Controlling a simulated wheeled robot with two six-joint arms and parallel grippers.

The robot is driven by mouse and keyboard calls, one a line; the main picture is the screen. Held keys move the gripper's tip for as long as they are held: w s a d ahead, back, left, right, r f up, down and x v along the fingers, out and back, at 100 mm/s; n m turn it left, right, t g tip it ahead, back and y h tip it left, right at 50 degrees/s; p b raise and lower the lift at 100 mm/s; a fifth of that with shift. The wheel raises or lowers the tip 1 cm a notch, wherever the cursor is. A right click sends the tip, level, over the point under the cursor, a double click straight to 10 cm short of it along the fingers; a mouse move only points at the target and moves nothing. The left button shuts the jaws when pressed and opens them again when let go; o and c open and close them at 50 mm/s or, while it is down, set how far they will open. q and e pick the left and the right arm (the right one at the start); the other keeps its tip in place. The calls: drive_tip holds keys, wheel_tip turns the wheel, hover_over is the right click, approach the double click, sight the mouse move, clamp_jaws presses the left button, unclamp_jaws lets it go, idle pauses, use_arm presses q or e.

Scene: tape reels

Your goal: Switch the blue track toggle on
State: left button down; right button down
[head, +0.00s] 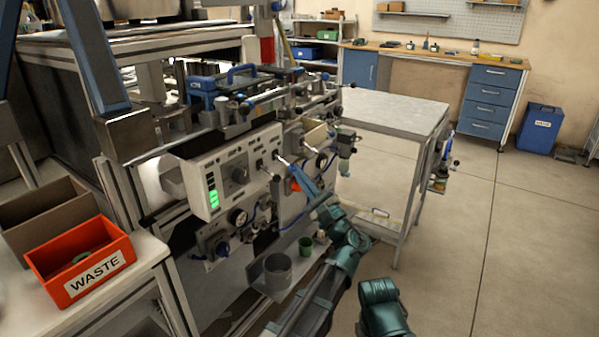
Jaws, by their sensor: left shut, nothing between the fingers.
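A white control panel (228,172) on the machine's front carries a green level display (213,196), a dark knob (239,175) and small dark switches (261,165) toward its right end. I cannot tell which of these is the blue track toggle; labels are too small to read and the switch position is unclear. My left gripper (283,161) is shut and empty, its tips at the right end of the panel close to the switches. Whether it touches one cannot be told. My right arm shows only as a teal link at the bottom; its gripper is out of view.
A red waste bin (82,262) and a brown box (50,215) sit on a bench at left. A grey cup (277,272) and a green cup (305,246) stand on a low shelf below the panel.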

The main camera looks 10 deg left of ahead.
use_arm(q)
drive_tip(key=shift+s+r, duration=0.2)
drive_tip(key=shift+s, duration=0.2)
use_arm(e)
drive_tip(key=shift+r, duration=0.2)
use_arm(q)
drive_tip(key=shift+d+r+g+p, duration=0.1)
drive_tip(key=shift+r+g+p, duration=0.2)
drive_tip(key=shift+p, duration=0.55)
use_arm(e)
drive_tip(key=shift+r, duration=0.8)
use_arm(q)
drive_tip(key=shift+d+r+n+h+p, duration=0.1)
drive_tip(key=shift+r+n+h+p, duration=0.15)
drive_tip(key=shift+p, duration=0.4)
use_arm(e)
drive_tip(key=shift+s+r, duration=0.15)
drive_tip(key=shift+r, duration=0.5)
